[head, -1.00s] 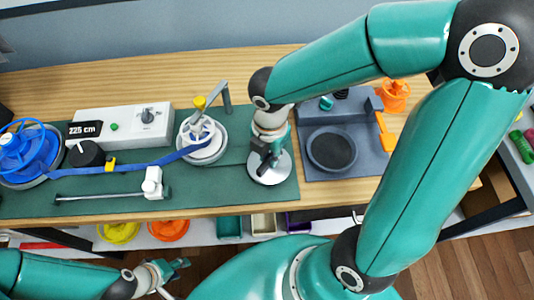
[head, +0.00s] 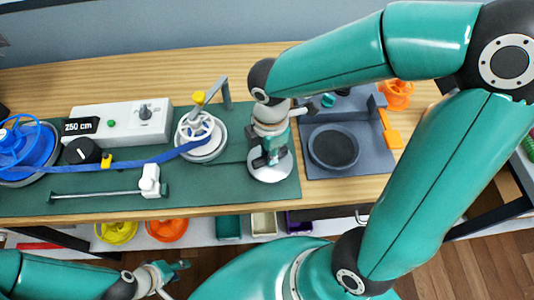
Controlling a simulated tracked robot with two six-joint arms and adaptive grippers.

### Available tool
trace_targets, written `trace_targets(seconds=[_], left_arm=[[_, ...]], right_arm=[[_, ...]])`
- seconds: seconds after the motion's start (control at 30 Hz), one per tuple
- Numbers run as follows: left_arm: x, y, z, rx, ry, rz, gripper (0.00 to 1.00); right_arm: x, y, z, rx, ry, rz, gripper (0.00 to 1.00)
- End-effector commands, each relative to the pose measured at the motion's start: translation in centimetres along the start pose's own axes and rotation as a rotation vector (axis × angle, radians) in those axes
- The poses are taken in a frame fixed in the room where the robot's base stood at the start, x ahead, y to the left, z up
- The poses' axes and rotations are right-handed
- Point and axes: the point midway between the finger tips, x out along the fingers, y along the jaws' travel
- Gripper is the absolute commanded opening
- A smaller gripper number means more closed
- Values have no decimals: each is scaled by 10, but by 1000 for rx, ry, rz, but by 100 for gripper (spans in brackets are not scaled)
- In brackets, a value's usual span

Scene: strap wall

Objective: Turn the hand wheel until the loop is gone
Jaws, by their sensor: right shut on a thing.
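A blue strap (head: 135,163) runs from a blue reel (head: 30,148) at the left edge to a pale reel (head: 205,147) topped by a white spoked wheel (head: 196,126). The strap looks nearly straight, and I see no clear loop in it. My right gripper (head: 268,157) points down over a round grey disc (head: 271,173) right of the pale reel. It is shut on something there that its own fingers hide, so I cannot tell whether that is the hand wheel. My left gripper (head: 172,276) is open and empty, low in front of the bench.
A white box with a knob (head: 125,125) and a display reading 250 cm (head: 80,127) stands behind the strap. A metal rod with a white slider (head: 149,180) lies in front. A grey tray (head: 375,155) stands on the right. Bins (head: 264,224) sit below the bench.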

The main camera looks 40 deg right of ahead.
Motion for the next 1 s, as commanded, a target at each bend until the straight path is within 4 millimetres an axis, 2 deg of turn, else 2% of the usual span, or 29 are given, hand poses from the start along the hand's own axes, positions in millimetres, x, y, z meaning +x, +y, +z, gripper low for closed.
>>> trace_targets(seconds=[0.03,0.4,0.9,0.93,1.0], left_arm=[[3,-1,0,0,0,0,40],[8,-3,0,0,0,0,40],[9,-3,0,0,0,0,40],[9,-3,0,0,0,0,40],[9,-3,0,0,0,0,40]], right_arm=[[-1,5,1,34,0,17,0],[-3,4,2,202,2,16,0],[-3,4,2,224,1,15,0],[-3,4,2,224,1,15,21],[-3,4,2,224,2,14,33]])
